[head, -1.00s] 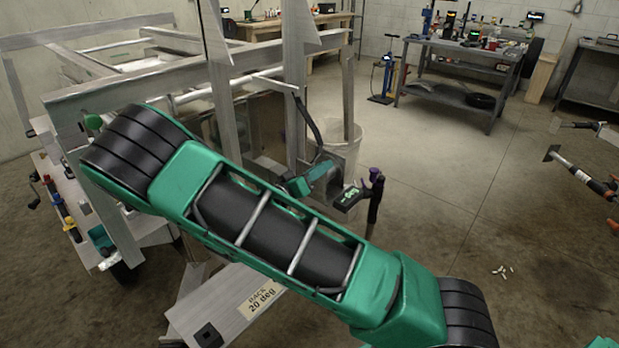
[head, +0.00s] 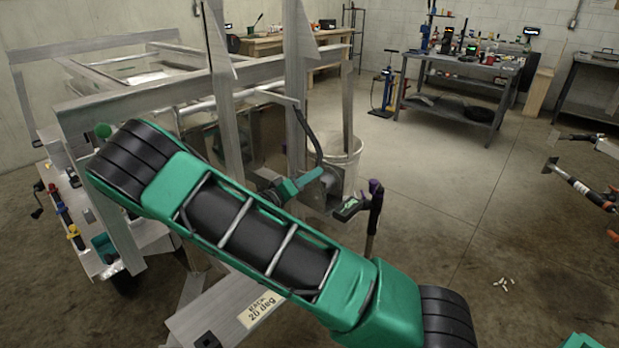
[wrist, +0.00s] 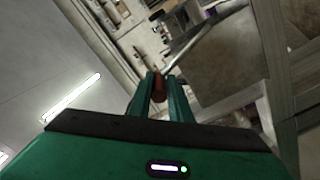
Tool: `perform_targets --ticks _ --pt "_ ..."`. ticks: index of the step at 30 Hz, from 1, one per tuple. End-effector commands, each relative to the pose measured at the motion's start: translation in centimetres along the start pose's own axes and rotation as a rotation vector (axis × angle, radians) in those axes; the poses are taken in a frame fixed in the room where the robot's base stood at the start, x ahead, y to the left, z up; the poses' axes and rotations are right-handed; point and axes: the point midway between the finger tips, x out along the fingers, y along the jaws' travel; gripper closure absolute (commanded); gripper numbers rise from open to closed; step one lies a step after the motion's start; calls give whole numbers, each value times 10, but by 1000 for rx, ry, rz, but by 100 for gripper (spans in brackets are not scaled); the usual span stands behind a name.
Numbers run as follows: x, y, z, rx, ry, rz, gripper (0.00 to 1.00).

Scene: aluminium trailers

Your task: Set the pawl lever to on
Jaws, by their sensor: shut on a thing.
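In the wrist view my gripper (wrist: 159,92) has its two green fingers closed on a small dark red grip (wrist: 159,84). A thin metal rod (wrist: 176,62) runs from beside the grip toward the upper right. I take this grip to be the pawl lever's handle. In the head view a green end part of my arm (head: 297,186) is beside the aluminium uprights. The fingertips and the lever cannot be made out there, and I cannot read the lever's on or off position.
The aluminium trailer frame (head: 150,95) fills the left, with two tall uprights close to my arm. A black box with a small display (head: 346,208) sits beside a dark purple-topped post (head: 374,215). A whitish bucket (head: 350,155) stands behind.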

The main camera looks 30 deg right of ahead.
Motion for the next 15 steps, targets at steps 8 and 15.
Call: perform_targets --ticks 8,15 --pt "-1 -3 1 -2 0 -9 66" --pt "-1 -2 0 0 1 -6 66"
